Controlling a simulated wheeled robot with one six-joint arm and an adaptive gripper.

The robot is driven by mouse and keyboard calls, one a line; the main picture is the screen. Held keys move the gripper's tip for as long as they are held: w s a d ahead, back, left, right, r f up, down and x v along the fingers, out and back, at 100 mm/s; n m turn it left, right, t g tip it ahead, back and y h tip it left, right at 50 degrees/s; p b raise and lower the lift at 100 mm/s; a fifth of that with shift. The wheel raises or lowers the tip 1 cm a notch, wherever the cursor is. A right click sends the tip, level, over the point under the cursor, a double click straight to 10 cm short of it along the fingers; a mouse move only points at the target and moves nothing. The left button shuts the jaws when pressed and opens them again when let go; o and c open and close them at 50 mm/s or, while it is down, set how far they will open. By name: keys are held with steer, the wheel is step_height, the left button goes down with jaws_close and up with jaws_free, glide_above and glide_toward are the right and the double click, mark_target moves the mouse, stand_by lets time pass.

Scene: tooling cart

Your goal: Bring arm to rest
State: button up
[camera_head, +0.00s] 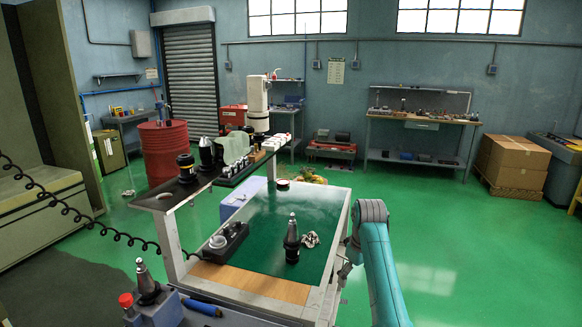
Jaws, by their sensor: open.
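My teal arm (380,268) rises from the bottom edge to a grey joint (372,212) at the right side of the tooling cart (338,243). My gripper is not in view. The cart has a green top (268,262) with a wooden strip (256,283) along its near edge. A dark tool holder with a metal tip (291,240) stands upright on the green top. A black block with round sockets (226,242) sits at the left.
A raised shelf (168,200) on the cart's left carries several tool holders and a row of white-topped pieces. Another tool holder (147,282) and a red-capped item (127,303) stand at the lower left. The green floor (470,240) right of my arm is clear.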

steer(key=s+f+m+t, duration=0.15)
steer(key=s+f, duration=0.35)
steer(key=f, duration=0.6)
steer(key=s+f+t, duration=0.2)
steer(key=s+f, duration=0.3)
steer(key=f, duration=0.6)
steer(key=s+f+m+t, duration=0.1)
steer(key=s+f, duration=0.4)
steer(key=s, duration=0.5)
steer(key=s+f+m+t, duration=0.1)
steer(key=s+f+t, duration=0.1)
steer(key=s+f, duration=0.55)
steer(key=s+r+m+t, duration=0.15)
steer(key=s+r, duration=0.25)
steer(key=s, duration=0.7)
steer(key=s+r+t, duration=0.2)
steer(key=s+r, duration=0.2)
steer(key=s, duration=0.7)
steer(key=s+r+t, duration=0.1)
steer(key=s+r, duration=0.7)
steer(key=r, duration=0.2)
steer(key=s+r+m+t, duration=0.1)
steer(key=s+r+t, duration=0.1)
steer(key=s+r, duration=0.6)
step_height(320, 180, up, 3)
steer(key=shift+f+m, duration=0.2)
steer(key=shift+m, duration=0.1)
